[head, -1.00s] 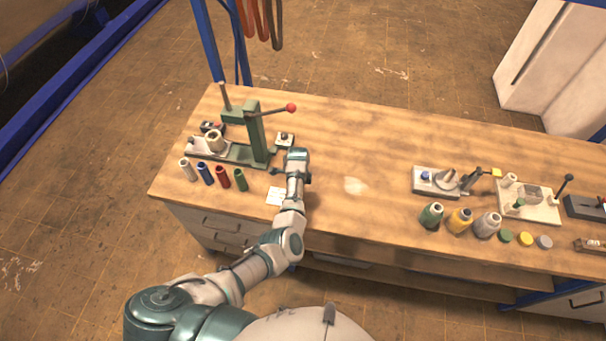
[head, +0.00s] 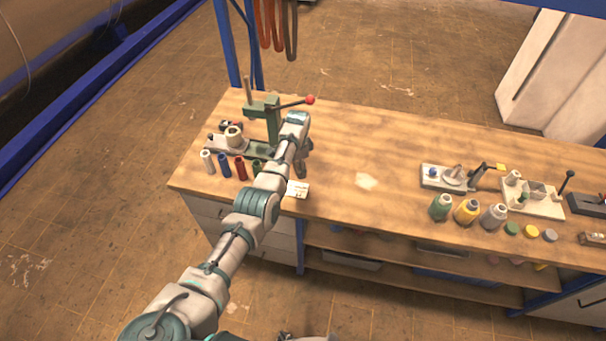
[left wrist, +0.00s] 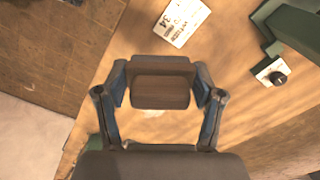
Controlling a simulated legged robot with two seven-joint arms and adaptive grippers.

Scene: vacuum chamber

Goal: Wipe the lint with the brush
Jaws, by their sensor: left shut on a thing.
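My left gripper (head: 302,168) is over the left part of the bench, beside the green press; the arm hides part of it in the head view. In the left wrist view the left gripper (left wrist: 160,88) is shut on the brush (left wrist: 160,92), with a finger on each side of its brown block. Its bristles are not visible. The lint (head: 366,181) is a pale patch on the wooden top, right of the gripper and apart from it. A pale patch partly shows behind the brush in the left wrist view. My right gripper is not in view.
A green press (head: 272,122) with a red-knobbed lever stands at the bench's left. Several thread spools (head: 224,165) line its front. A white card (head: 297,189) lies near the front edge. Spools and fixtures (head: 466,211) occupy the right.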

